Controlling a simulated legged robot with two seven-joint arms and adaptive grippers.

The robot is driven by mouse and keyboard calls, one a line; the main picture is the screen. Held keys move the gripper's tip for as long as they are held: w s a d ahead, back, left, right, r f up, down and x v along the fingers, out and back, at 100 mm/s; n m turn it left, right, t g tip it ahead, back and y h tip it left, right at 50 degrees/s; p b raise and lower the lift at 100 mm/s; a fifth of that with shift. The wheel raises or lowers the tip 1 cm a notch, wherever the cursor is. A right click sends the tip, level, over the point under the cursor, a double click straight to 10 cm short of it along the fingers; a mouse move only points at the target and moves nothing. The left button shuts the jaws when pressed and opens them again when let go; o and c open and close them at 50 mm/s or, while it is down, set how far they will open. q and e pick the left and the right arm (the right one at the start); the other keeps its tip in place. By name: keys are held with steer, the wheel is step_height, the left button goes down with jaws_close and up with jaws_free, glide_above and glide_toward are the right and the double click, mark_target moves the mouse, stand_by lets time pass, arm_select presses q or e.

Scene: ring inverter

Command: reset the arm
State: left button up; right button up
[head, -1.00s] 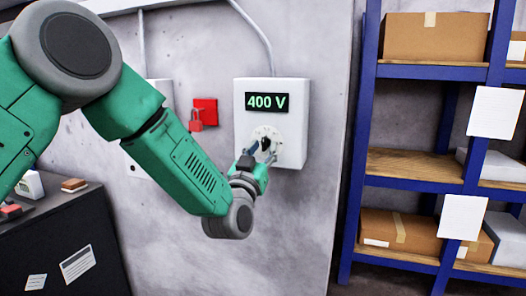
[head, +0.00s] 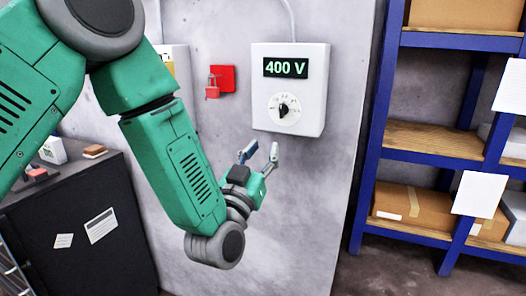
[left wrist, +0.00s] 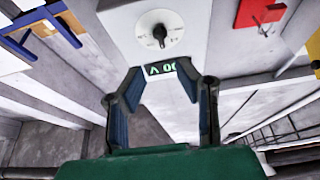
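My left gripper (head: 261,152) is open and empty, a little below the white inverter box (head: 314,98) on the wall and apart from it. The box has a display (head: 286,67) reading 400 V and a round dial with a black knob (head: 283,109). In the left wrist view the two fingers of my left gripper (left wrist: 161,92) stand apart with nothing between them. The knob (left wrist: 159,32) and part of the display (left wrist: 163,68) show beyond the fingers. My right gripper is in neither view.
A red box with a padlock (head: 212,91) is on the wall left of the inverter. A blue shelf rack (head: 379,165) with cardboard boxes stands at the right. A dark cabinet (head: 55,240) with small items on top is at the lower left.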

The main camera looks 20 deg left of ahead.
arm_select(q)
steer(key=shift+f, duration=0.1)
steer(key=s+a+f+g, duration=0.1)
steer(key=s+f+g, duration=0.2)
steer(key=f, duration=0.6)
steer(key=s+f+m+g, duration=0.1)
steer(key=s+f+g, duration=0.25)
steer(key=f, duration=0.55)
steer(key=s+a+f+g, duration=0.15)
steer(key=f+g, duration=0.25)
steer(key=f, duration=0.5)
steer(key=s+a+f+g, duration=0.2)
steer(key=s+f, duration=0.3)
steer(key=s, duration=0.4)
steer(key=s+a+f+g, duration=0.1)
steer(key=s+f+g, duration=0.4)
steer(key=s, duration=0.4)
steer(key=s+a+f+g, duration=0.2)
steer(key=s+f+g, duration=0.2)
steer(key=s, duration=0.5)
steer(key=shift+s+a+f+n+y, duration=0.3)
steer(key=shift+s+f+n+y, duration=0.1)
steer(key=shift+f, duration=0.3)
steer(key=shift+w, duration=0.15)
